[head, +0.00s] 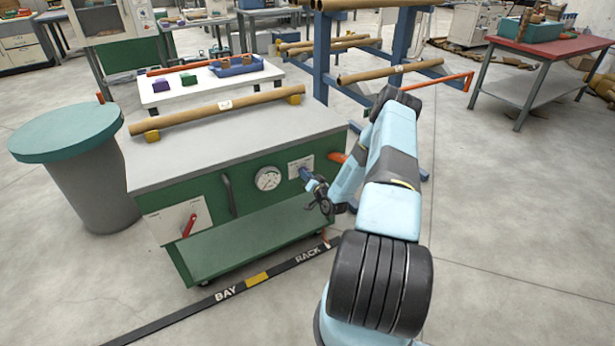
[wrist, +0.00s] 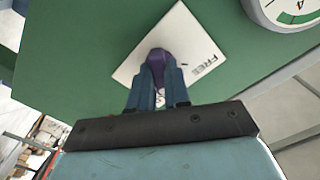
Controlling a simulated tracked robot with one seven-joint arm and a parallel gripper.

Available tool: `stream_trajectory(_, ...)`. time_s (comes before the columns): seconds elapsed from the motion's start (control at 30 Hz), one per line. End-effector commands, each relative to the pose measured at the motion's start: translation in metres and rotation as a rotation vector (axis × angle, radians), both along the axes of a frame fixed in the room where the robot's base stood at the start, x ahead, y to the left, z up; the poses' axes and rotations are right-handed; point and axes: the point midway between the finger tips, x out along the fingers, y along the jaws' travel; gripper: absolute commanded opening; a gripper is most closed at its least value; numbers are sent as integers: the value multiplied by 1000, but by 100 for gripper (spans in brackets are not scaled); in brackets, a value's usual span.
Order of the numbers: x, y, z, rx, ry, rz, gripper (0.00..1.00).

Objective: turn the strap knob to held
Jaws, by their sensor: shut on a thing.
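The strap knob (wrist: 157,55) is purple and sits on a white plate (wrist: 185,28) on the green front of the cabinet. The word FREE shows on the plate to the right of the knob in the wrist view. In the head view my gripper (head: 306,175) is at the white plate (head: 295,166) on the cabinet's right part, and the knob is hidden there.
A round gauge (head: 268,178) is left of the plate. Farther left are a dark handle (head: 229,195) and a red lever (head: 189,225). An orange part (head: 338,157) juts out by the cabinet's right edge. A cardboard tube (head: 190,117) lies on top.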

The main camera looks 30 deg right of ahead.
Motion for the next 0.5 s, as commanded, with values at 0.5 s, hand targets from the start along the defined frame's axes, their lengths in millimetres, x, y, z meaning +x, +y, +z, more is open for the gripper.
stream_trajectory(0.5, -2, -2, -2, 97, 8, -4, 0)
